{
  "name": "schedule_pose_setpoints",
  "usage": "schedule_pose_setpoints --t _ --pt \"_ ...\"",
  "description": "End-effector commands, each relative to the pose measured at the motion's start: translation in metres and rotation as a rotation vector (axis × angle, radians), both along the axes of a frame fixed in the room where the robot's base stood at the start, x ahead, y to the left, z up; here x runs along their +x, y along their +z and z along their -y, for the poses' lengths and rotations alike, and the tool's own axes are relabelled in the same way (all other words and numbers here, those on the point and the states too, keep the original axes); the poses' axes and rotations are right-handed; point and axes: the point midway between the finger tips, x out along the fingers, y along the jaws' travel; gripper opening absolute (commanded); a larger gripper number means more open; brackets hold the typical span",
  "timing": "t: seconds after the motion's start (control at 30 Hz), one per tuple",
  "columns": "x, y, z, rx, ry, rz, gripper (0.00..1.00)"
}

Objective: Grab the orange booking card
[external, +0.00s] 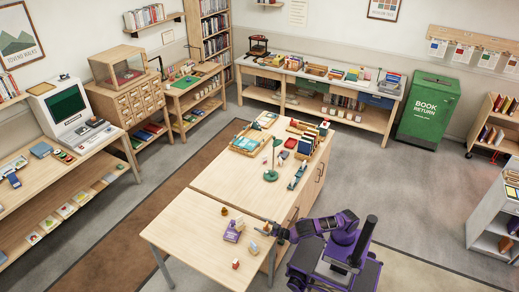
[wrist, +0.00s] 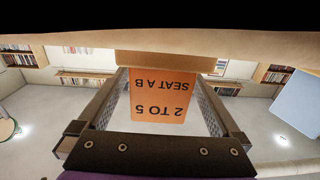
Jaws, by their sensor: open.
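The orange booking card (wrist: 161,97) is in the middle of the wrist view. Its print "2 TO 5 SEAT A B" appears upside down, and it meets a wooden strip or holder (wrist: 170,62). My gripper (wrist: 162,76) is open, with one finger on each side of the card and a visible gap at both sides. In the external view my gripper (external: 269,230) is at the right edge of the near table (external: 190,240). The card is too small there to make out clearly.
A purple item (external: 233,231) and a small yellowish item (external: 224,211) stand on the table left of my gripper. A small block with an orange-red part (external: 236,263) is nearer. A green lamp (external: 271,174) stands farther back. The table's left part is clear.

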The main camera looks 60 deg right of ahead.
Motion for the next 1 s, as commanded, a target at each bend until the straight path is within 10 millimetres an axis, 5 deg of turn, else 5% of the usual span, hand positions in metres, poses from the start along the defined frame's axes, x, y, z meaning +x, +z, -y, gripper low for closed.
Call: schedule_pose_setpoints --t 0.1,0.63,1.0 --pt "-0.0002 -0.0001 0.0001 0.000 0.000 0.000 0.98" --pt "-0.0005 0.0000 0.0001 0.000 0.000 0.000 0.03" --pt "-0.0004 0.0005 0.0001 0.000 0.000 0.001 0.00"
